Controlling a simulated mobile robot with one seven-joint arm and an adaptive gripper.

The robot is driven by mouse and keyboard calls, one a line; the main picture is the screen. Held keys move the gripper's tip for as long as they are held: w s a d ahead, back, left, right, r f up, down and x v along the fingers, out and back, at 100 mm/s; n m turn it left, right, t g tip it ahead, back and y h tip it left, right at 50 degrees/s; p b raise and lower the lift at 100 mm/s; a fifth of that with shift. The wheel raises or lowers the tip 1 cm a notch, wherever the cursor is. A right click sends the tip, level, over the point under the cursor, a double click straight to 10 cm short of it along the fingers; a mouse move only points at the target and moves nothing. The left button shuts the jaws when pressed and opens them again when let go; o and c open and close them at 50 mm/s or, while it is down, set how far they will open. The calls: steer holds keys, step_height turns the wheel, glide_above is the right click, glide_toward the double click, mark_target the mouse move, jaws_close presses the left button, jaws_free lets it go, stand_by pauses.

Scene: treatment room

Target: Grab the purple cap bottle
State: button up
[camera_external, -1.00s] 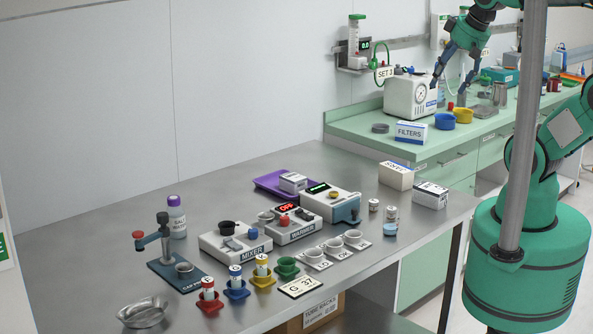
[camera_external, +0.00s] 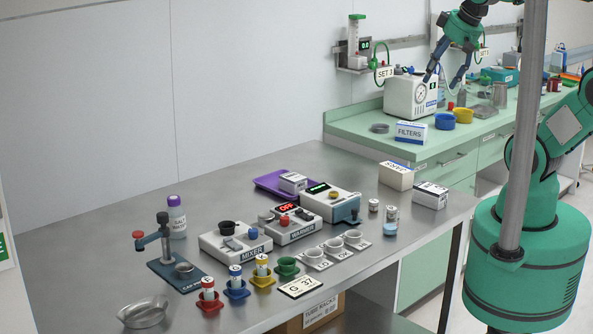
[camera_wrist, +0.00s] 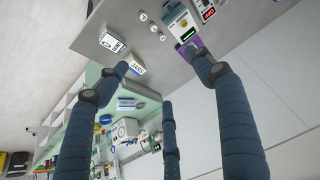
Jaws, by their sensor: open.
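The purple cap bottle (camera_external: 177,217) is white with a purple cap and a printed label. It stands upright on the steel table, at its wall side, behind the blue cap press (camera_external: 172,264). My gripper (camera_external: 447,82) is open and empty, high up at the right near the green counter, far from the bottle. Its dark blue fingers spread wide in the wrist view (camera_wrist: 160,100). I cannot make out the bottle in the wrist view.
The mixer (camera_external: 235,243), warmer (camera_external: 292,225) and a white device (camera_external: 330,203) stand on the steel table right of the bottle. Several colored tube holders and a metal bowl (camera_external: 143,313) line the front. A purple tray (camera_external: 268,184) lies behind. Bare table lies left of the tray.

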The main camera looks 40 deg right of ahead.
steer(key=w+a+r+n+p, duration=0.15)
steer(key=w+a, duration=0.25)
steer(key=w, duration=0.4)
steer(key=w+a+r+n, duration=0.15)
steer(key=w+a, duration=0.25)
steer(key=w, duration=0.5)
steer(key=w+a+f+n+g+y+p, duration=0.15)
steer(key=w+a+f, duration=0.25)
steer(key=w+a, duration=1.05)
steer(key=n+y+p, duration=0.1)
steer(key=n+p, duration=0.3)
glide_above(179, 198)
steer(key=s+d, duration=0.2)
step_height(179, 198, down, 29)
steer(key=shift+r+g, duration=0.2)
steer(key=shift+g, duration=0.15)
steer(key=shift+d+f+m, duration=0.1)
steer(key=shift+m, duration=0.15)
steer(key=shift+x, duration=4.15)
